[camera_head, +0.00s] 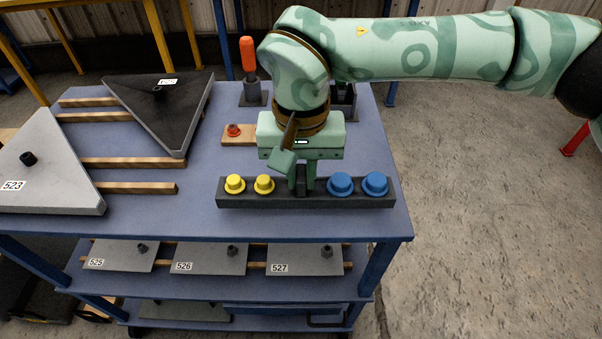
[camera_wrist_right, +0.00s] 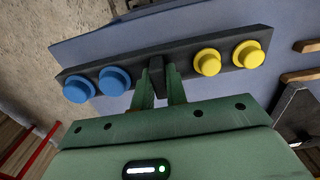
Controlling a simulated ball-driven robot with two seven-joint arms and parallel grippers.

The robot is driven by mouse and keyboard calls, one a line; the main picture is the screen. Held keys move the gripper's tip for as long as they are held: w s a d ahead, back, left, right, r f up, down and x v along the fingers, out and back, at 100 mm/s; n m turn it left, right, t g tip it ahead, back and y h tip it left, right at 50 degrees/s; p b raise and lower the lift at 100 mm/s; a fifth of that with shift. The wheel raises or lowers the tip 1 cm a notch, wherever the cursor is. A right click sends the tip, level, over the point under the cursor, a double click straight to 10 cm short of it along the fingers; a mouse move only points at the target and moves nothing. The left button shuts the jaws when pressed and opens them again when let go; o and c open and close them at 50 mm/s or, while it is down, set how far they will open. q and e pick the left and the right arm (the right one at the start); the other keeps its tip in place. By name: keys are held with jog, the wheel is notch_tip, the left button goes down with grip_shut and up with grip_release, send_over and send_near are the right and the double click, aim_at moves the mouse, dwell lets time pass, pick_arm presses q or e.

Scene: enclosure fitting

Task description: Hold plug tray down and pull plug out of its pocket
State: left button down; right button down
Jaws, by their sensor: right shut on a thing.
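The dark plug tray (camera_head: 305,203) lies along the front edge of the blue bench top. Two yellow plugs (camera_head: 264,184) sit in its left part and two blue plugs (camera_head: 340,184) in its right part. My right gripper (camera_head: 302,184) reaches down to the tray's middle, between the yellow and blue pairs. In the right wrist view, its fingers (camera_wrist_right: 159,88) are shut on a dark upright piece at the middle of the tray (camera_wrist_right: 190,52). All the plugs show seated in the tray. My left gripper is not in view.
A red piece on a wooden block (camera_head: 236,140) and an orange-handled tool (camera_head: 248,58) stand behind the tray. A grey panel marked 523 (camera_head: 62,165) and a dark panel (camera_head: 165,100) rest on wooden strips at left. My right arm spans the upper right.

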aim_at(301, 170)
jog(key=shift+w+f+b, duration=0.9)
jog(key=shift+w+f, duration=0.55)
jog(key=shift+w, duration=0.2)
jog(key=shift+s+f, duration=0.1)
jog(key=shift+f, duration=0.2)
